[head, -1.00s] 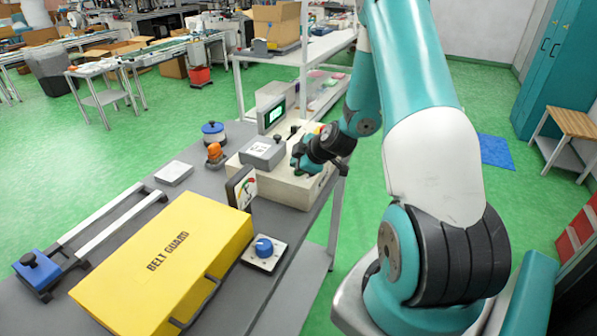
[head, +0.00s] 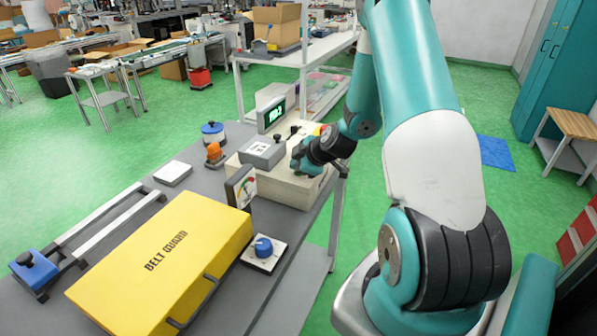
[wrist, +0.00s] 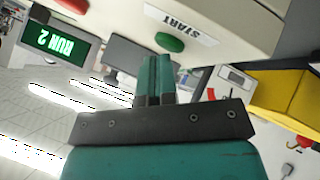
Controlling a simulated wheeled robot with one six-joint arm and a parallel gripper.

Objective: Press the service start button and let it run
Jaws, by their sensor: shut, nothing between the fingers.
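The green start button (wrist: 170,42) sits beside a START label (wrist: 181,24) on the pale control box, which also shows in the head view (head: 288,190). My gripper (wrist: 154,62) is shut and empty, with its fingertips just beside the green button in the wrist view. I cannot tell whether they touch it. In the head view my gripper (head: 300,160) is at the box's right side, and it hides the button. The small display (wrist: 62,45) is lit green and reads RUN 2; it also shows in the head view (head: 276,114).
A yellow belt guard (head: 165,255) lies on the grey bench, with a blue knob (head: 264,247) to its right. A red part (wrist: 72,5) shows at the wrist view's top left.

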